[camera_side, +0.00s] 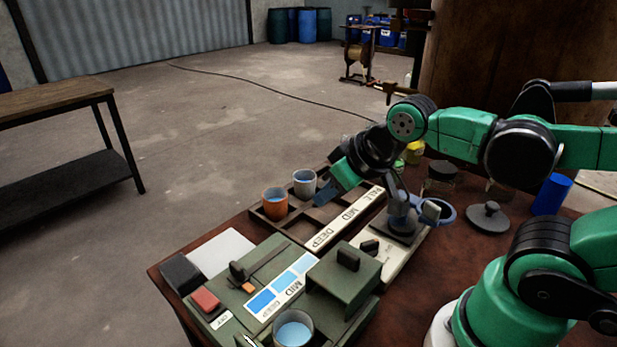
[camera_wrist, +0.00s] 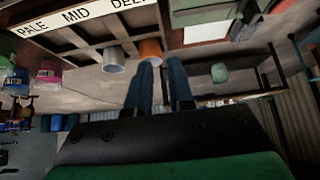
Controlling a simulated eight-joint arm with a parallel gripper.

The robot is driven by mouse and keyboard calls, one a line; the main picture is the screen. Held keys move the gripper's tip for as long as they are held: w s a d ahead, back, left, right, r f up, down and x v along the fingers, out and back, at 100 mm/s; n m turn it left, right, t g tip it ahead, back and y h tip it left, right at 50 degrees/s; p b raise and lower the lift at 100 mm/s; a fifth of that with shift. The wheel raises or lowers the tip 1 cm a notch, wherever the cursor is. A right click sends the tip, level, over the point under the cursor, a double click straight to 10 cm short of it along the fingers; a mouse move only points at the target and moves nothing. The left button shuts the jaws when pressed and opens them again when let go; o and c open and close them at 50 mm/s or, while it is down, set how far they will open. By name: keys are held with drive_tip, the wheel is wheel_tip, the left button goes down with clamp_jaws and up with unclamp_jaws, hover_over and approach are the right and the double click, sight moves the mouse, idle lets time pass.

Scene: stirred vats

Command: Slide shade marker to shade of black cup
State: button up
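The shade marker appears to be the black knob (camera_side: 238,270) with an orange pointer (camera_side: 248,288), at the near-left end of a slot on the green box. The pointer lies beside the darkest end of the blue shade strip (camera_side: 285,281). No plainly black cup shows. A greyish cup (camera_side: 293,329) of blue liquid sits at the box's front. An orange cup (camera_side: 275,203) and a grey cup (camera_side: 304,183) stand in the tray; the wrist view shows both, orange (camera_wrist: 150,49) and grey (camera_wrist: 113,61). My gripper (camera_wrist: 161,72) is open and empty, above the tray near these cups.
The compartment tray (camera_side: 318,236) is labelled PALE, MID, DEEP. A red button (camera_side: 205,300) and raised housing (camera_side: 345,280) are on the green box. A blue ring on a stand (camera_side: 438,212), a dark lid (camera_side: 488,217) and a blue cylinder (camera_side: 552,194) are to the right.

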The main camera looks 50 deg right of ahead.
drive_tip(key=o, duration=0.3)
drive_tip(key=shift+w+a+r, duration=0.15)
drive_tip(key=shift+w+a, duration=0.05)
drive_tip(key=shift+a, duration=0.05)
drive_tip(key=g, duration=0.7)
hover_over(236, 265)
drive_tip(key=f, duration=0.3)
drive_tip(key=shift+d, duration=0.25)
drive_tip(key=shift+a+f, duration=0.35)
drive_tip(key=shift+f, duration=2.75)
clamp_jaws()
drive_tip(key=shift+d, duration=0.1)
